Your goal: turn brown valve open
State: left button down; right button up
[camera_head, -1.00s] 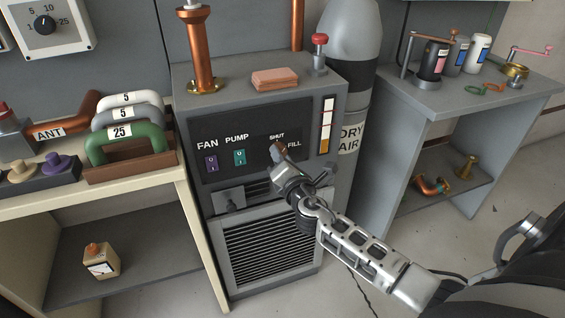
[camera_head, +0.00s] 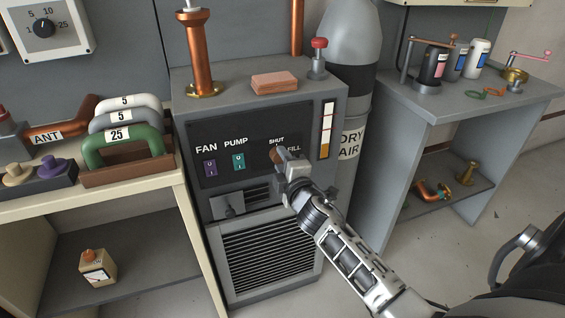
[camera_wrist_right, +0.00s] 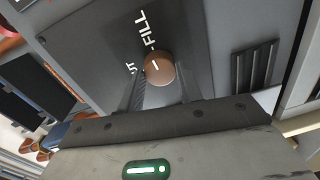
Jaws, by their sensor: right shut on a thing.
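The brown valve (camera_head: 276,155) is a round knob on the dark front panel of the grey cabinet, between the SHUT and FILL labels. In the right wrist view the knob (camera_wrist_right: 160,68) shows a short white mark on its face, on the side toward the white dash by FILL. My right gripper (camera_head: 282,163) reaches it from the front right and is shut on it. Its fingers (camera_wrist_right: 160,92) show on either side of the knob in the wrist view. The gripper hides part of the knob and the panel in the head view. My left gripper is out of view.
The FAN switch (camera_head: 210,168) and PUMP switch (camera_head: 238,161) are left of the valve. A column gauge (camera_head: 326,130) is at its right. A copper-coloured block (camera_head: 275,83) and a red-topped knob (camera_head: 319,44) stand on the cabinet. The dry air cylinder (camera_head: 352,120) stands behind right.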

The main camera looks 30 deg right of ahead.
jog(key=shift+m, duration=0.6)
jog(key=o, duration=1)
jog(key=v, duration=1.6)
jog(key=shift+d, duration=0.1)
